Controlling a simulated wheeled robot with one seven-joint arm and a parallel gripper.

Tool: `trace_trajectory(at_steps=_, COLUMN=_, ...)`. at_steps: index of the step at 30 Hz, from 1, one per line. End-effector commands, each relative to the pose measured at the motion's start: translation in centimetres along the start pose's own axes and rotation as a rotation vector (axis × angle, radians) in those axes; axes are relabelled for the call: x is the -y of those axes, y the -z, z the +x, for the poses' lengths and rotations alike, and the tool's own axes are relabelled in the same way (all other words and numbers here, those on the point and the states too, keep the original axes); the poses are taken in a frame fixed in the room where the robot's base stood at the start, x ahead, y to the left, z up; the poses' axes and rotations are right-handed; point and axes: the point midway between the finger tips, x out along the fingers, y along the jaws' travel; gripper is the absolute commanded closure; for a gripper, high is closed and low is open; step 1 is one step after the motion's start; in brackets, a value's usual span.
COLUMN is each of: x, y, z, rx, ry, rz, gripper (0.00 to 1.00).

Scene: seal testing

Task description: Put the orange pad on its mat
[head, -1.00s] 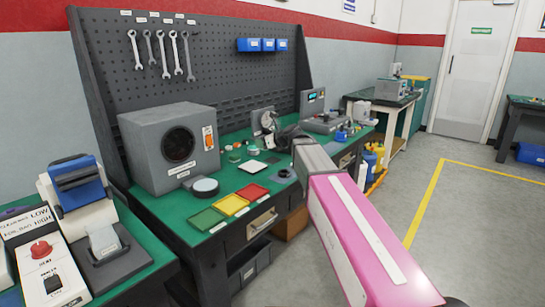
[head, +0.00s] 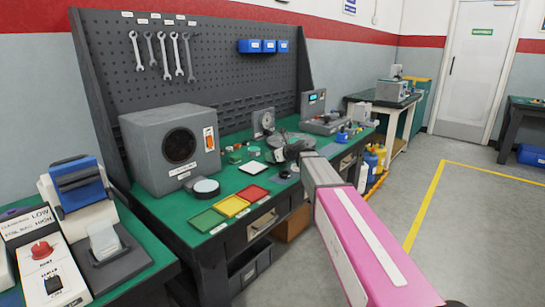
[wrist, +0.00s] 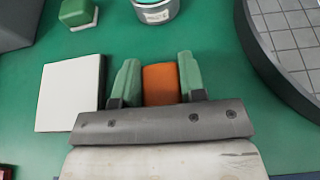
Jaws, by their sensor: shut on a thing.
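In the wrist view, an orange pad (wrist: 160,85) sits between the two green fingers of my gripper (wrist: 158,60). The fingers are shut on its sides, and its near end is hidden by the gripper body. The green bench top is below; I cannot tell whether the pad touches it. My gripper (head: 289,153) shows dark and small above the bench in the head view, where the orange pad cannot be made out. A white square (wrist: 70,93) lies left of the fingers; it also shows in the head view (head: 252,167). No orange mat is discernible.
Green (head: 206,221), yellow (head: 231,206) and red (head: 253,193) trays line the bench's front edge. A grey box (head: 170,145) stands behind. In the wrist view, a green block (wrist: 77,12) and a tin (wrist: 155,12) lie ahead, and a dark round rim (wrist: 265,70) is at right.

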Motion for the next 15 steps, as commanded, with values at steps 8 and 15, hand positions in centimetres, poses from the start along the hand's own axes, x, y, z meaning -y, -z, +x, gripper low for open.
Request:
trace_trajectory(at_steps=8, x=0.00, y=0.27, z=0.11, rx=0.000, ry=0.000, rz=0.000, gripper=0.56)
trace_trajectory(at_steps=15, x=0.00, y=0.25, z=0.11, rx=0.000, ry=0.000, rz=0.000, gripper=0.37)
